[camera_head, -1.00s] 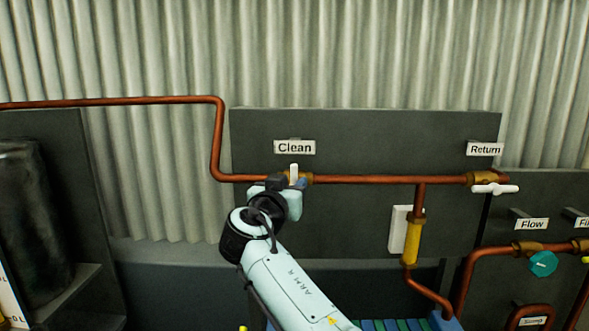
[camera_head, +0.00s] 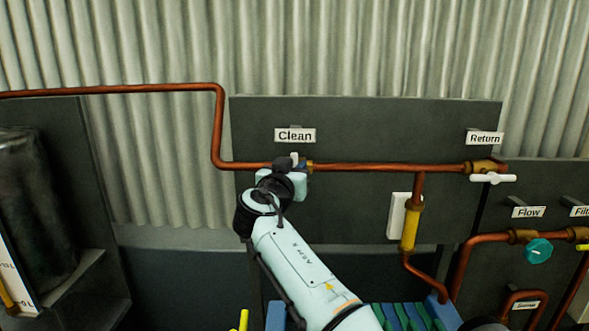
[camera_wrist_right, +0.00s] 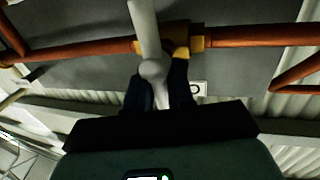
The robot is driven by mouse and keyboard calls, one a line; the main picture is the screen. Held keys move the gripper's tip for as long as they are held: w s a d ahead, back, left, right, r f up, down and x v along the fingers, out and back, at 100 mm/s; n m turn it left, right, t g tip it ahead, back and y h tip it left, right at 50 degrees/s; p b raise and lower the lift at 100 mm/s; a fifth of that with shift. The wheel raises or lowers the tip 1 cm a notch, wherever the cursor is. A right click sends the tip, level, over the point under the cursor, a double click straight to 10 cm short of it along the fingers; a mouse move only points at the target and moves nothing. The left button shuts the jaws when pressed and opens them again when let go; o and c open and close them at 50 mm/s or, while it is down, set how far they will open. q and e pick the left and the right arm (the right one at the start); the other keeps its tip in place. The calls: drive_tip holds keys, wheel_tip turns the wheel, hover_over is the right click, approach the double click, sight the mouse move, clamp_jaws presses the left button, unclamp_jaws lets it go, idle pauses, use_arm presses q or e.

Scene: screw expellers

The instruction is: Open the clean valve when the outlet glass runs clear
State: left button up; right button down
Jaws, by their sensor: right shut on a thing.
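The clean valve's white handle (camera_head: 294,157) sits on the copper pipe under the "Clean" label (camera_head: 295,135); it looks roughly upright, its lower part hidden by my gripper. My right gripper (camera_head: 286,164) is at this valve. In the right wrist view its dark fingers (camera_wrist_right: 161,88) are shut around the white handle (camera_wrist_right: 147,30), just below the brass valve body (camera_wrist_right: 178,36). The sight glass (camera_head: 411,229) on the pipe running down is yellow, in front of a white plate (camera_head: 397,216). My left gripper is not in view.
The return valve (camera_head: 492,178) has a white handle lying level. A teal flow knob (camera_head: 538,251) is at the right. A dark panel (camera_head: 360,120) backs the pipes. A dark cylinder (camera_head: 35,205) stands at the far left.

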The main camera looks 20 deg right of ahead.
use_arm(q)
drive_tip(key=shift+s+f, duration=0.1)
use_arm(e)
drive_tip(key=n, duration=0.1)
drive_tip(key=n+b, duration=0.1)
drive_tip(key=n, duration=0.1)
drive_tip(key=n+t+b, duration=0.1)
drive_tip(key=shift+w+a+f+h, duration=0.1)
drive_tip(key=shift+a+f+h, duration=0.1)
drive_tip(key=shift+a+h, duration=0.1)
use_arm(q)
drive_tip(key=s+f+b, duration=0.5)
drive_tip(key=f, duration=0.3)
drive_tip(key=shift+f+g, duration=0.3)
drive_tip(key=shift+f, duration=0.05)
use_arm(e)
drive_tip(key=shift+w+a+f+n+t+y, duration=0.2)
drive_tip(key=shift+n+t+y, duration=0.45)
drive_tip(key=shift+n, duration=2.15)
drive_tip(key=shift+a+f+n+t+y, duration=0.15)
drive_tip(key=shift+f+n+t+y, duration=0.4)
drive_tip(key=shift+n, duration=2.25)
drive_tip(key=shift+w+a+n+t+y, duration=0.15)
drive_tip(key=shift+n+t+y, duration=0.5)
drive_tip(key=shift+n, duration=2.15)
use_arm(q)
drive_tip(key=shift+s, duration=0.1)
use_arm(e)
drive_tip(key=shift+t+h, duration=0.25)
